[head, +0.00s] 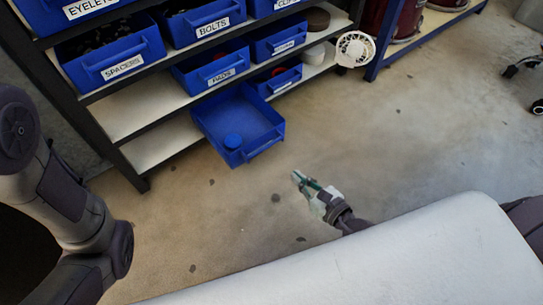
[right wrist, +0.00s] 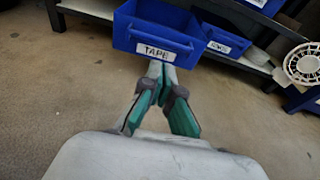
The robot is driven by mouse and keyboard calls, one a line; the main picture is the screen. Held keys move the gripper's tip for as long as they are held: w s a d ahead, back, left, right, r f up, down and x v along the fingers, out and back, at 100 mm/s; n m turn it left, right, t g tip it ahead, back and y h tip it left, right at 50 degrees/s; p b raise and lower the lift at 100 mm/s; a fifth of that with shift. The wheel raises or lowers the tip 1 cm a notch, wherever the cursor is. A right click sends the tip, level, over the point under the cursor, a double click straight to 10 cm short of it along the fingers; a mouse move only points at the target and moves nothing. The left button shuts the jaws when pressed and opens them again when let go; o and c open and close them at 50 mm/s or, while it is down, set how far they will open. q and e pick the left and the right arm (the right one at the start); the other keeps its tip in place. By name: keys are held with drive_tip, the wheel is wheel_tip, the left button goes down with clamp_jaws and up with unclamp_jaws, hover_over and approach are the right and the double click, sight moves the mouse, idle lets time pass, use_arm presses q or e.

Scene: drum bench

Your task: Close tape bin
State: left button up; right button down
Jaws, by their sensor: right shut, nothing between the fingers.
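My left gripper is out of view; only my left arm shows.
The shelf rack (head: 155,145) holds several other blue bins, including the pads bin (head: 213,72) above. A white fan (head: 355,49) stands at the rack's right end. The floor (head: 430,130) to the right is clear.

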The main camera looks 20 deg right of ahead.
drive_tip(key=b+x, duration=0.1)
drive_tip(key=x, duration=1.1)
drive_tip(key=shift+w+a, duration=0.1)
